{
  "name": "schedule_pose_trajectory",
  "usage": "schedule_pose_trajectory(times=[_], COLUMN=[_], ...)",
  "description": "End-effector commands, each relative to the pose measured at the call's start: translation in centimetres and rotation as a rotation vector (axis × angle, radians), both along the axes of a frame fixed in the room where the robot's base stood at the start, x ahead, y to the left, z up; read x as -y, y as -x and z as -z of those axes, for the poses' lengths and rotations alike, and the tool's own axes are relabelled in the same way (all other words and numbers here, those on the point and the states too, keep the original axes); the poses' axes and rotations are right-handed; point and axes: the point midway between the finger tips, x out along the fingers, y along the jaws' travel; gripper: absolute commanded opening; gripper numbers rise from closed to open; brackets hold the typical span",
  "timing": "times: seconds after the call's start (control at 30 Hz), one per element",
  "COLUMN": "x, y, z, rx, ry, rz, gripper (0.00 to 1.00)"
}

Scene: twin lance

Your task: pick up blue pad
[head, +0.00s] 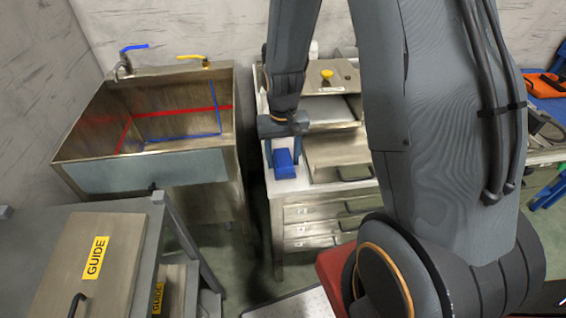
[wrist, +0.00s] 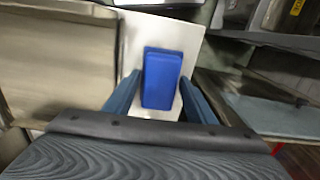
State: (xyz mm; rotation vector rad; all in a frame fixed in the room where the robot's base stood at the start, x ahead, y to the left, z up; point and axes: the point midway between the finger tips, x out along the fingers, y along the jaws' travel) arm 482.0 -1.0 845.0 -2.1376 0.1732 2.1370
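The blue pad (head: 284,163) is a small blue block lying on the narrow white strip of counter left of a steel box in the head view. In the wrist view the blue pad (wrist: 161,78) lies between the two blue fingers of my gripper (wrist: 159,98). The fingers are spread, with a gap to the pad on each side. My gripper (head: 282,150) points down over the pad in the head view, where its fingertips are partly hidden. How high the fingertips are above the counter is hard to tell.
The white counter (head: 290,185) tops a steel drawer cabinet (head: 325,215). A steel box (head: 340,155) stands close beside the pad. A steel sink (head: 140,172) is left, across a gap. A box marked GUIDE (head: 120,240) is at front left.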

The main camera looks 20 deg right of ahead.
Motion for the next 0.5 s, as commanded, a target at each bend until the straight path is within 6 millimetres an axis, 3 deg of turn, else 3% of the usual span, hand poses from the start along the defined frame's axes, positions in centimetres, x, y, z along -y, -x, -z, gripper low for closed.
schedule_pose_trajectory(times=[0.03,0.13,0.5], x=[0.00,0.00,0.00], y=[0.01,0.01,-0.04], z=[-0.01,-0.01,-0.44], rx=[0.000,0.000,0.001], ry=[0.000,0.000,0.000], rz=[0.000,0.000,0.000], gripper=[0.42,0.25,0.25])
